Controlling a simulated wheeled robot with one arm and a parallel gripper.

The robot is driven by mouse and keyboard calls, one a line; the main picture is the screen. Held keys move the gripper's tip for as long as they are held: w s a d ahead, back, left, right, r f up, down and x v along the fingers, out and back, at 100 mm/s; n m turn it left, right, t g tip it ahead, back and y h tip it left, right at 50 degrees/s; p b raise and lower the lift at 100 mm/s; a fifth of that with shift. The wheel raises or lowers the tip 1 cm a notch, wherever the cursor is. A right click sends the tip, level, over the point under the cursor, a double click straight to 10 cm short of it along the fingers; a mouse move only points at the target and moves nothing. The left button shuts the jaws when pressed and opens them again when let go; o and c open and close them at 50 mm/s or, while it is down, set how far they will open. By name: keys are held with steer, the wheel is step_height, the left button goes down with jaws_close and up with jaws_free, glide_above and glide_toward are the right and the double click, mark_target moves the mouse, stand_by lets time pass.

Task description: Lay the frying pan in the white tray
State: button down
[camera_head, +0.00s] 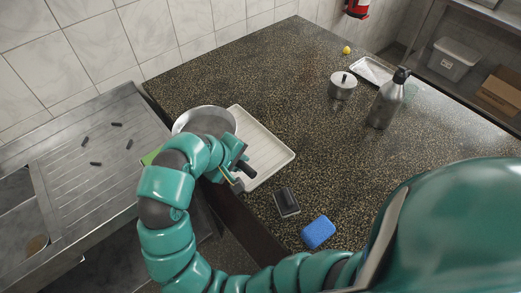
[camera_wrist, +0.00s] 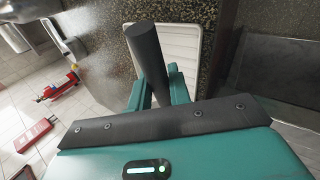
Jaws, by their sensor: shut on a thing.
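The frying pan (camera_head: 205,119) is a round grey metal pan with a dark handle. In the head view it is over the far left end of the white tray (camera_head: 284,158), overhanging its left edge; I cannot tell whether it touches the tray. My gripper (camera_head: 238,172) is shut on the pan's handle, above the tray's near left side. In the wrist view the dark handle (camera_wrist: 146,50) stands between the two teal fingers (camera_wrist: 160,92), with the ribbed white tray (camera_wrist: 187,42) behind it. My arm hides part of the pan and tray.
A black-handled scraper or brush (camera_head: 287,202) and a blue sponge (camera_head: 318,232) lie on the speckled counter near the tray. A steel bottle (camera_head: 386,103), lidded pot (camera_head: 342,87) and metal tray (camera_head: 371,71) stand farther right. A steel sink drainboard (camera_head: 90,140) is at left. Mid-counter is clear.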

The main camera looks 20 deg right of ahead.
steer(key=w+d+f, duration=0.2)
steer(key=d, duration=0.1)
steer(key=w+d+f+p, duration=0.1)
steer(key=w+d+f, duration=0.1)
steer(key=f, duration=0.1)
steer(key=w+d+f, duration=0.2)
steer(key=d, duration=0.1)
steer(key=shift+w+d+f+p, duration=0.2)
steer(key=shift+w+d+p, duration=0.05)
steer(key=shift+d+p, duration=0.1)
steer(key=shift+x, duration=0.85)
steer(key=shift+w+d+f+p, duration=0.1)
steer(key=shift+w+f+p, duration=0.1)
steer(key=shift+w+p, duration=0.1)
steer(key=shift+f+p, duration=0.3)
steer(key=shift+f, duration=1.15)
steer(key=c, duration=1.3)
jaws_free()
steer(key=shift+f, duration=0.1)
steer(key=shift+s, duration=0.1)
